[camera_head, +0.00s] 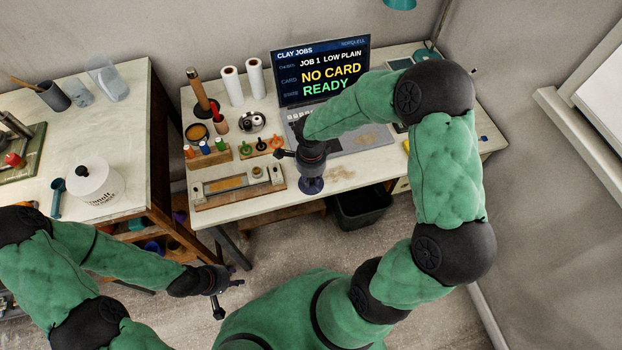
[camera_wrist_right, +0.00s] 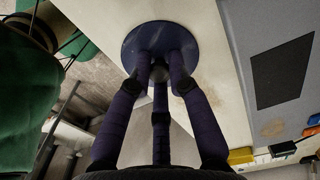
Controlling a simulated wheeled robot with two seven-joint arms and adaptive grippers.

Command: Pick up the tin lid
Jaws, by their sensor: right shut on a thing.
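A dark blue round disc, which looks like the tin lid (camera_head: 311,187), shows under my right gripper (camera_head: 311,176) at the front edge of the back bench. In the right wrist view the lid (camera_wrist_right: 138,36) lies across the fingertips of the right gripper (camera_wrist_right: 160,68), which close on a small dark knob at its middle. The lid overlaps the bench edge in both views; its height over the bench is hard to tell. My left gripper (camera_head: 229,291) is open and empty, low at the lower left, in front of the side table.
The back bench (camera_head: 345,178) holds a laptop (camera_head: 330,85), paper rolls (camera_head: 232,86), small colored bottles and a wooden tray (camera_head: 238,187). A black bin (camera_head: 362,207) stands below. A white tub with a black knob (camera_head: 95,186) sits on the left table.

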